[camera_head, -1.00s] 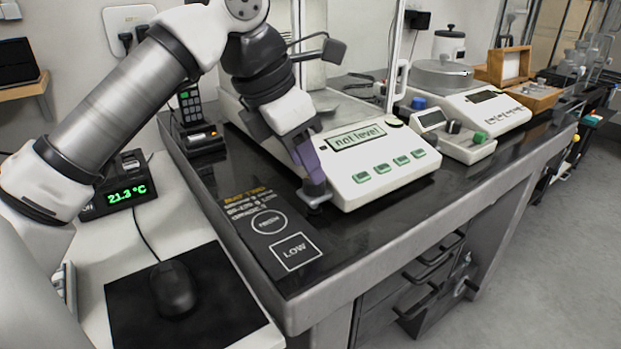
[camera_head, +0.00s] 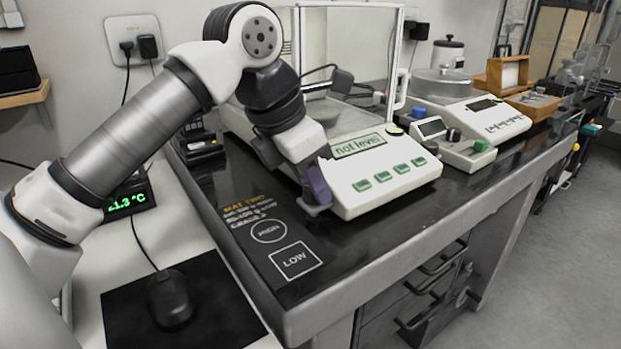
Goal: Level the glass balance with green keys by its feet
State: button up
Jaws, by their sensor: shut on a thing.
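The glass balance with green keys (camera_head: 345,200) stands on the dark bench top (camera_head: 385,232). Its glass draft shield (camera_head: 350,50) rises behind the front panel. Its display (camera_head: 359,145) reads "not level". Several green keys (camera_head: 381,176) run along the front. A round bubble level (camera_head: 394,129) seems to sit at the panel's upper right; its bubble is too small to read. My gripper (camera_head: 314,208) points down at the balance's front left corner, low by the bench. It is shut on the balance's front left foot, which the fingers mostly hide.
A thermometer display (camera_head: 130,200) and a mouse (camera_head: 171,300) are at left.

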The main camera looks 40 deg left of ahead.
jog(key=shift+d+n+y, duration=0.1)
jog(key=shift+n+y, duration=0.3)
jog(key=shift+n, duration=0.8)
jog(key=o, duration=0.7)
jog(key=p+v, duration=0.3)
jog(key=v, duration=1.1)
jog(key=shift+s+f, duration=0.15)
jog(key=shift+s, duration=0.05)
